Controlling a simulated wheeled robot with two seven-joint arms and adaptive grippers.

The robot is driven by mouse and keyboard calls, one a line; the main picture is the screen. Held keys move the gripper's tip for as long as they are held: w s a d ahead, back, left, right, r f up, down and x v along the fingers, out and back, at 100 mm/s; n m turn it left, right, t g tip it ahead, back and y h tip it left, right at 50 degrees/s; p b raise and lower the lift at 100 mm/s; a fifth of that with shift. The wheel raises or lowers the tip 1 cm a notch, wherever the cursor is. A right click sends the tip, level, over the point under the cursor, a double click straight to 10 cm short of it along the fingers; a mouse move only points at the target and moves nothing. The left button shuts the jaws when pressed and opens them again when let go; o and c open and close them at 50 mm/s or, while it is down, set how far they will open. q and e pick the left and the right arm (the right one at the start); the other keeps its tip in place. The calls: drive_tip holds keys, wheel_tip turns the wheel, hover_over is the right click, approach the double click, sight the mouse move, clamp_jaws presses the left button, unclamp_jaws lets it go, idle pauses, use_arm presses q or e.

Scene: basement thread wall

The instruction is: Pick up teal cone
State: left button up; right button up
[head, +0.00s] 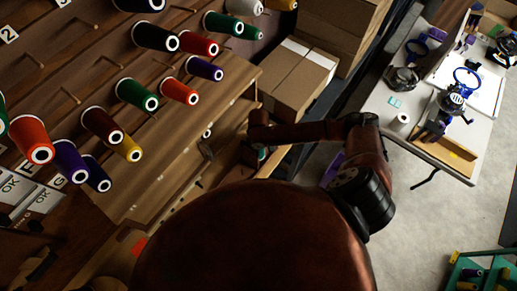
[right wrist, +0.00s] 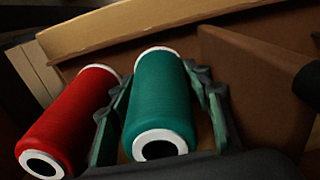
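The teal cone (right wrist: 160,95) lies between the fingers of my right gripper (right wrist: 162,82) in the right wrist view, its white-rimmed hollow end toward the camera. A finger lies close along each side, and the fingertips appear to touch it. In the head view my right gripper (head: 252,152) is low beside the wooden rack, with a small bit of teal (head: 262,154) showing at it; the arm hides most of the rest. My left gripper is not in view.
A red cone (right wrist: 68,120) is just left of the gripper in the right wrist view. A brown panel (right wrist: 255,85) stands close on the right. The wall rack holds several coloured cones. Cardboard boxes (head: 290,85) and a cluttered table (head: 460,150) are to the right.

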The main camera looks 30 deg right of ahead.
drive_tip(key=c, duration=1)
drive_tip(key=shift+o, duration=0.2)
drive_tip(key=shift+r, duration=0.15)
wheel_tip(320, 180, up, 28)
drive_tip(key=shift+p, duration=0.3)
